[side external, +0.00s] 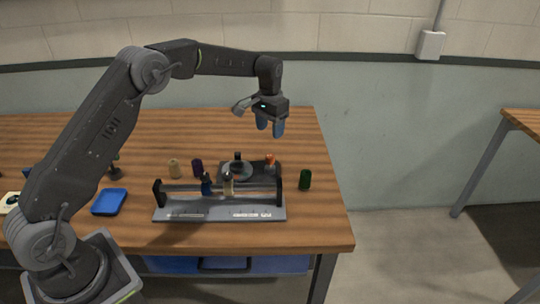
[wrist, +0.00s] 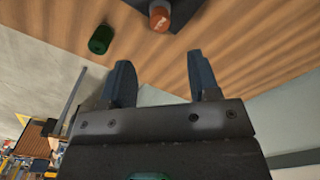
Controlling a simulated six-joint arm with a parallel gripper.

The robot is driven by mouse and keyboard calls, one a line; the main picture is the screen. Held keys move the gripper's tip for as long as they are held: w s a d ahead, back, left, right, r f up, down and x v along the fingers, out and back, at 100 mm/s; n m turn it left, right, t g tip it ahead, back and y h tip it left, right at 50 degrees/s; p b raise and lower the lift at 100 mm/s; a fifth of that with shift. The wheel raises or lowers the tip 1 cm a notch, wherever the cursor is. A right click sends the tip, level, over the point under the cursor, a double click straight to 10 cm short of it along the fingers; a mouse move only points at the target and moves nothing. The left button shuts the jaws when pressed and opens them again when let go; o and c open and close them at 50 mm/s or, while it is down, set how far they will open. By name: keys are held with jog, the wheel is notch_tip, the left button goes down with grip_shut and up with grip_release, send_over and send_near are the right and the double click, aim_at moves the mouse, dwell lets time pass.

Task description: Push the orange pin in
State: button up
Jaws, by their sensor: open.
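The orange pin (side external: 270,159) stands at the right back corner of a dark plate (side external: 262,183) on the wooden table. In the wrist view the orange pin (wrist: 159,18) shows at the top, with its round end facing the camera, on a corner of the dark plate (wrist: 184,8). My gripper (side external: 270,132) is open and empty. It hangs in the air above the pin, fingers pointing down and apart from it. In the wrist view the two blue-grey fingers (wrist: 163,82) are spread, with nothing between them. How deep the pin sits cannot be told.
A dark green roller (side external: 305,180) stands right of the fixture; it also shows in the wrist view (wrist: 101,39). A grey rack (side external: 218,213) with a horizontal bar stands in front.

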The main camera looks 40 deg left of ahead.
aim_at(270, 155)
notch_tip(270, 155, down, 10)
jog(key=shift+f, duration=0.15)
dwell(0.3)
grip_shut()
dwell(0.4)
